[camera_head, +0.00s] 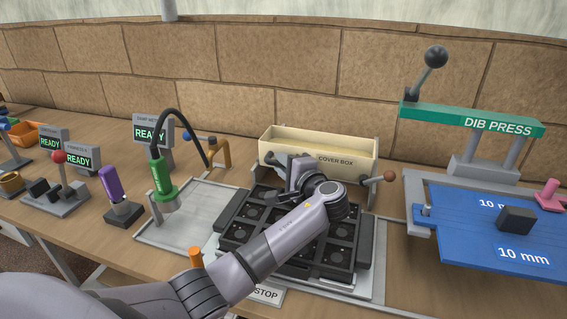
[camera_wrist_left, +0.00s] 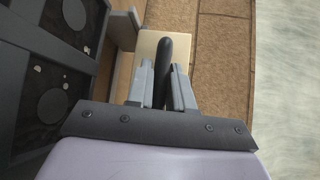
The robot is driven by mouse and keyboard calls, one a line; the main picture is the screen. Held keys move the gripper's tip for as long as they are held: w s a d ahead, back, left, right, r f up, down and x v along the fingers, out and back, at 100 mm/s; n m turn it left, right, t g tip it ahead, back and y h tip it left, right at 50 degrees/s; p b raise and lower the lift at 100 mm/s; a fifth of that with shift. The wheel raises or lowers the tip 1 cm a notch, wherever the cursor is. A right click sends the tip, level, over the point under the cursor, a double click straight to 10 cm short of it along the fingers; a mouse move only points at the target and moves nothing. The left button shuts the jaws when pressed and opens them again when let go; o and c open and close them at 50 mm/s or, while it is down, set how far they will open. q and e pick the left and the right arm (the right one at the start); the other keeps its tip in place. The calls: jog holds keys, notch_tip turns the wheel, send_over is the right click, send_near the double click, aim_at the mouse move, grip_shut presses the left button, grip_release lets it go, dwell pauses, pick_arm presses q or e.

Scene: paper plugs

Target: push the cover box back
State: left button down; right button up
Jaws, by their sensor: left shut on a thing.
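The cream cover box (camera_head: 352,169), with "COVER BOX" on its front, stands behind the black grid tray at the back of the table. Part of the box's pale face shows in the left wrist view (camera_wrist_left: 149,43). My left gripper (camera_head: 275,161) is at the left part of the box's front. In the left wrist view, its two fingers (camera_wrist_left: 165,85) are shut on a dark rounded bar (camera_wrist_left: 174,48) in front of the pale face. The arm and gripper hide part of the box front and tray. My right gripper is not in view.
The black grid tray (camera_head: 240,238) lies under my left arm. A green tool (camera_head: 163,178) and several small stations stand left. A brick wall is close behind the box.

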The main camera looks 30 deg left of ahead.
pick_arm(q)
jog(key=shift+w+r, duration=0.15)
jog(key=shift+r, duration=0.05)
jog(key=c, duration=1.1)
grip_release()
jog(key=shift+w, duration=0.1)
jog(key=v, duration=0.7)
jog(key=shift+d+f, duration=0.1)
jog(key=shift+f, duration=0.05)
